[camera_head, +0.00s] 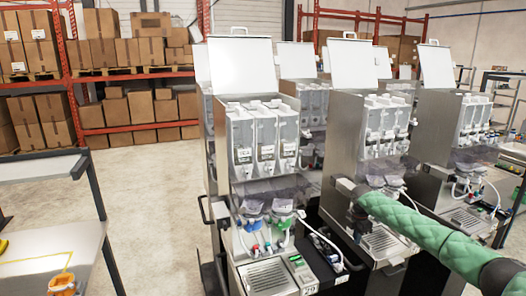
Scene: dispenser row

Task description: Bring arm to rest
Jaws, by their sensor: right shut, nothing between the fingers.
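My right arm, in a green quilted sleeve, reaches in from the lower right. My right gripper (346,188) is at its far end, in front of the second dispenser (345,130). It is small in the view and looks shut and empty. I cannot tell whether it touches the dispenser. My left gripper and left arm are not in view.
The nearest dispenser (262,180) has its lid raised, white canisters inside and tubes at its front. Another dispenser (450,120) stands at the right. A grey table (45,255) with an orange object (62,285) is at the lower left. The floor (150,200) between is clear.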

